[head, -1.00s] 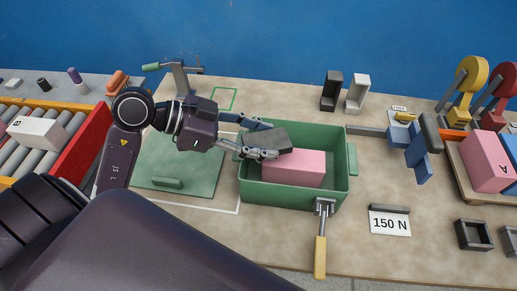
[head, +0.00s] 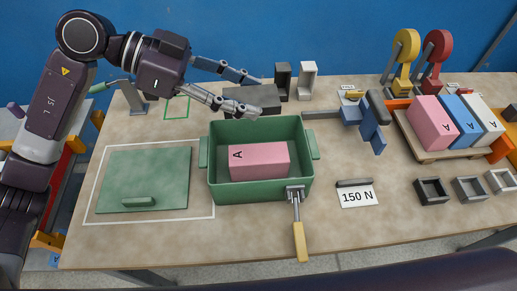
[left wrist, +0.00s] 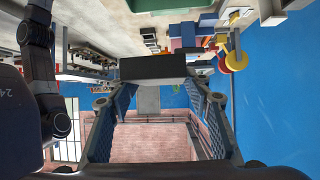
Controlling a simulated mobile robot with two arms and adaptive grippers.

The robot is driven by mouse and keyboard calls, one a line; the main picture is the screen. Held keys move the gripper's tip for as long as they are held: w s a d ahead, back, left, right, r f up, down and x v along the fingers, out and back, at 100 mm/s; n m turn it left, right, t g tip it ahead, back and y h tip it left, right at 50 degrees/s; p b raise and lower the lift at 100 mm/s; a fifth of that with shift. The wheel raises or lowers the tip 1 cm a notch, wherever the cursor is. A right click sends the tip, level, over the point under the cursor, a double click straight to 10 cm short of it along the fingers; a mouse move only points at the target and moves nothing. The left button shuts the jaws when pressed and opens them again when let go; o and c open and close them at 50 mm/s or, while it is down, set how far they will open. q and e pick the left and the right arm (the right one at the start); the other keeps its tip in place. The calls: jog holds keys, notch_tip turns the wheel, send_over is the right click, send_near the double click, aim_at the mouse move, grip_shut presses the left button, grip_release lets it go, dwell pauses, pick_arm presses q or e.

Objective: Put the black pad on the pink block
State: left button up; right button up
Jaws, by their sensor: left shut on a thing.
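My left gripper (head: 258,96) is shut on the black pad (head: 252,97), a flat dark slab. In the head view they show behind the green box's back wall, in the air. In the left wrist view the pad (left wrist: 152,68) sits between the two fingertips. The pink block (head: 259,160), marked A, lies inside the open green box (head: 218,192). Its top is bare and clear of the gripper. My right gripper is not in view.
The green lid (head: 145,180) lies left of the box. A yellow-handled clamp (head: 299,240) is at the box's front. A blue tool (head: 370,125), a 150 N card (head: 357,196) and a pallet (head: 430,152) with pink, blue and white blocks stand to the right.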

pick_arm(q)
jog(key=shift+w+d+r, duration=0.4)
jog(key=shift+d+r, duration=0.15)
jog(key=shift+w+d+r+m+g+p, duration=0.15)
jog(key=shift+w+d+m+g+p, duration=0.2)
jog(key=shift+w, duration=0.25)
send_over(255, 153)
notch_tip(255, 153, down, 15)
jog(key=shift+r+p, duration=0.2)
jog(key=shift+p, duration=0.25)
notch_tip(255, 153, down, 5)
jog(key=shift+r, duration=0.15)
jog(key=shift+f, duration=0.25)
jog(key=shift+f, duration=0.1)
jog(key=o, duration=1.2)
